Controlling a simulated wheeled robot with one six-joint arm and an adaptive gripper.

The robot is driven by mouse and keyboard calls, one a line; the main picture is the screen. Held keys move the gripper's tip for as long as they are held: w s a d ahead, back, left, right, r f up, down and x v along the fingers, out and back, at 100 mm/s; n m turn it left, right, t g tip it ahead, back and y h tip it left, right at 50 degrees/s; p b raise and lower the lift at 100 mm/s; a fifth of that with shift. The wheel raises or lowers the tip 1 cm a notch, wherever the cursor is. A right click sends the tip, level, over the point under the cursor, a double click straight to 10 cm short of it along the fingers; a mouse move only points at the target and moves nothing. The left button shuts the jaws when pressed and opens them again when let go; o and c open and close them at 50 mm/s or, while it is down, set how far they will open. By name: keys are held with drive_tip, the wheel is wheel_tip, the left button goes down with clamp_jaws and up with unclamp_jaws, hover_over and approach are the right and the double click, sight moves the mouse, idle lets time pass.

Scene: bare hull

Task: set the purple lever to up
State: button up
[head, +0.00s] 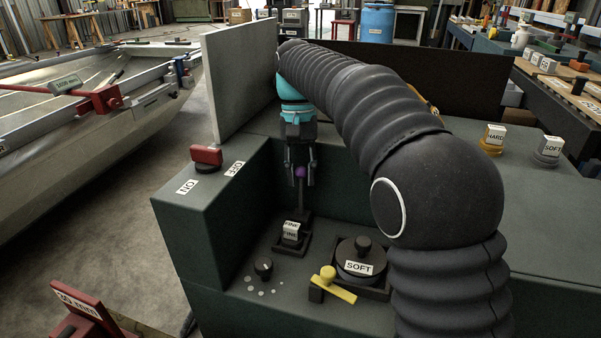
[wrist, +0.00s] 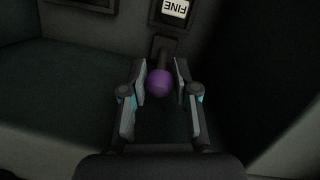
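The purple lever's round knob (head: 300,171) sits at the top of a dark stem above a black base (head: 291,243) in the recess of the dark green console. In the wrist view the purple knob (wrist: 159,84) lies between the two fingers of my gripper (wrist: 159,78). My gripper (head: 300,178) points down over the knob in the head view. The fingers are apart, with a small gap on each side of the knob. The stem is partly hidden by the knob in the wrist view.
Near the lever are a small dark knob (head: 263,267), a yellow lever (head: 332,284) and a round dial labelled SOFT (head: 359,260). A red switch (head: 206,155) is on the raised left block. A grey upright panel (head: 238,75) stands behind it.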

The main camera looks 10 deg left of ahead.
drive_tip(key=shift+o, duration=1.4)
drive_tip(key=shift+r, duration=0.1)
wheel_tip(320, 180, up, 7)
drive_tip(key=w, duration=0.1)
drive_tip(key=shift+w+a, duration=0.15)
drive_tip(key=shift+a, duration=0.2)
